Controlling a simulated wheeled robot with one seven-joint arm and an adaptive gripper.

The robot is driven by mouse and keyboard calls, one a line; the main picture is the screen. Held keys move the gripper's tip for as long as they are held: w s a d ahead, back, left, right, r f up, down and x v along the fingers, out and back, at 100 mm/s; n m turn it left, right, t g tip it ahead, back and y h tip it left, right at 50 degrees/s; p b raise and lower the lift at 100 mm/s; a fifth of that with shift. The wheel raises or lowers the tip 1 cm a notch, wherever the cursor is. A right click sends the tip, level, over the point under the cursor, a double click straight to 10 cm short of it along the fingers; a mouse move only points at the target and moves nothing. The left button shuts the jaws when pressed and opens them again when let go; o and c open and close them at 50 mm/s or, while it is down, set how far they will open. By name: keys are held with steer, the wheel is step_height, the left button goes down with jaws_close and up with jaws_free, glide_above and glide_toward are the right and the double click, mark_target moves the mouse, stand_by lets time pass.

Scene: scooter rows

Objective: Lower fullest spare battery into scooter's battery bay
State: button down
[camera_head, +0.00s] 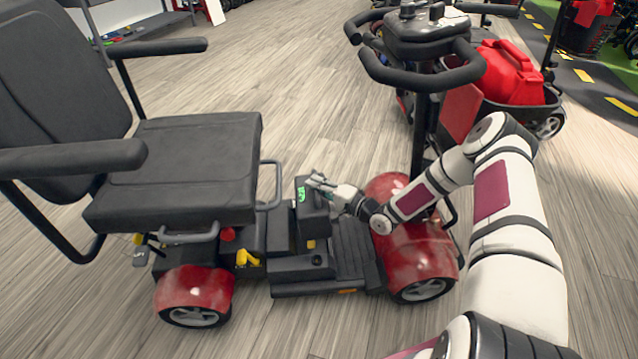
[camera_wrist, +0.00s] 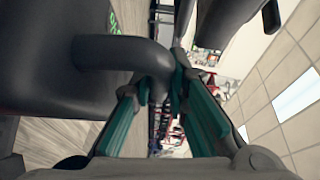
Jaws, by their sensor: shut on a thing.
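The scooter (camera_head: 335,262) stands in the middle of the head view, with a black seat and red fenders. My gripper (camera_head: 322,183) is above its floor, between seat and front column. It is shut on the handle of a dark grey battery (camera_head: 313,215) with a lit green display (camera_head: 301,194). In the wrist view, the curved handle (camera_wrist: 150,62) lies between the teal fingers of my gripper (camera_wrist: 160,92). The battery is about upright, just in front of the seat base. Its lower end is hard to make out, so I cannot tell how deep it sits in the bay.
The seat (camera_head: 180,150) and a grey curved rail (camera_head: 272,188) are close on the left. The tiller column (camera_head: 420,130) rises behind my arm. A yellow lever (camera_head: 246,258) sits below the seat. Another scooter carries a red fuel can (camera_head: 510,72).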

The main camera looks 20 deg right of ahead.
steer(key=shift+f+b, duration=2.55)
steer(key=shift+f, duration=2.15)
steer(key=shift+w+d+f, duration=0.1)
steer(key=shift+f, duration=1.6)
steer(key=c, duration=1.5)
jaws_free()
steer(key=shift+s+f, duration=0.2)
steer(key=shift+f, duration=0.05)
steer(key=v, duration=1.1)
steer(key=shift+s+d+r, duration=0.25)
